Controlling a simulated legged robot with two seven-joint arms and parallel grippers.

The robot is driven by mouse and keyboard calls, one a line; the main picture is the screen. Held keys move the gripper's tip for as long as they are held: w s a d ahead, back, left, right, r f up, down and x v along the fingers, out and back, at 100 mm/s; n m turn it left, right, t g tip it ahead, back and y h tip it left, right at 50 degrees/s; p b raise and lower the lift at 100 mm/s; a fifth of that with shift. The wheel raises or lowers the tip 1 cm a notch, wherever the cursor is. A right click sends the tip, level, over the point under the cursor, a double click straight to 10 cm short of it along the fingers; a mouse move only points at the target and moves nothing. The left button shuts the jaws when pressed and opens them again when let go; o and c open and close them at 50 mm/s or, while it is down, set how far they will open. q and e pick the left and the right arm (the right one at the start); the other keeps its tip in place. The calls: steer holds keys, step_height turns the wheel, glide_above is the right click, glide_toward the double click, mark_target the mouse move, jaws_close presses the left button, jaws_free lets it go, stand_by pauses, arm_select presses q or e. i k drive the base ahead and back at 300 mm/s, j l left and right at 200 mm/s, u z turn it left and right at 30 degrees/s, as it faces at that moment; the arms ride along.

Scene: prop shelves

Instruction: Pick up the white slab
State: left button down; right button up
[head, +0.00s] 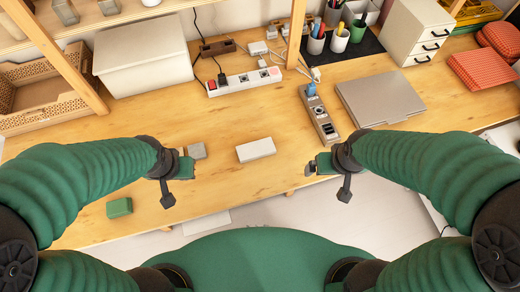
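A white slab (256,150) lies flat on the wooden table, near its front edge and between my two grippers. Nothing covers it. My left gripper (177,181) is to the left of the slab, apart from it, with its fingers spread and nothing seen between them. My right gripper (333,179) is to the right of the slab, also apart from it, with its fingers spread and empty.
A small grey block (196,151) is beside my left gripper, and a green block (119,208) lies further left. A power strip (320,115) and a closed laptop (380,98) lie right of the slab. A white bin (146,67) stands behind left. Table around the slab is clear.

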mark_target(249, 152)
steer(key=i+l+u, duration=0.1)
steer(key=u, duration=0.25)
steer(key=i+l+u, duration=0.1)
steer(key=l+u, duration=0.45)
steer(key=u, duration=0.15)
steer(key=i+l, duration=0.05)
